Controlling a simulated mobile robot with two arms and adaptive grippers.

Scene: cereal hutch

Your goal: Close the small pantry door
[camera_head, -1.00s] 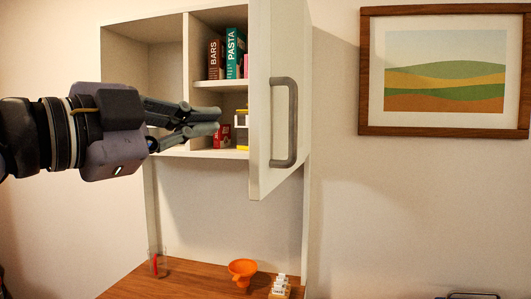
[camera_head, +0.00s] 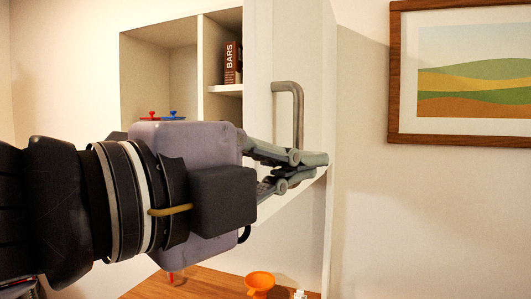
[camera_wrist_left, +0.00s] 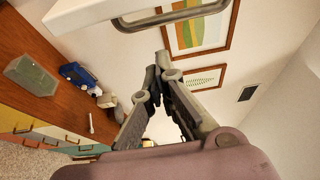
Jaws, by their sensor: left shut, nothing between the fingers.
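The small pantry door (camera_head: 260,60) is a white panel with a grey bar handle (camera_head: 299,105). It stands ajar from the wall cabinet, swung out towards me, and covers the right part of the opening. In the wrist view, the door (camera_wrist_left: 85,12) and its handle (camera_wrist_left: 175,14) are at the top. My left gripper (camera_head: 322,164) is shut and empty, its fingers across the door's lower part, just below the handle. In the wrist view the fingertips (camera_wrist_left: 158,66) meet below the handle. I cannot tell whether they touch the door. My right gripper is out of view.
A brown BARS box (camera_head: 232,63) stands on the cabinet shelf, with red and blue lidded things (camera_head: 171,115) lower left. An orange funnel (camera_head: 260,281) is on the wooden counter (camera_head: 215,283) below. A framed picture (camera_head: 393,75) hangs on the right; the wall beneath it is clear.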

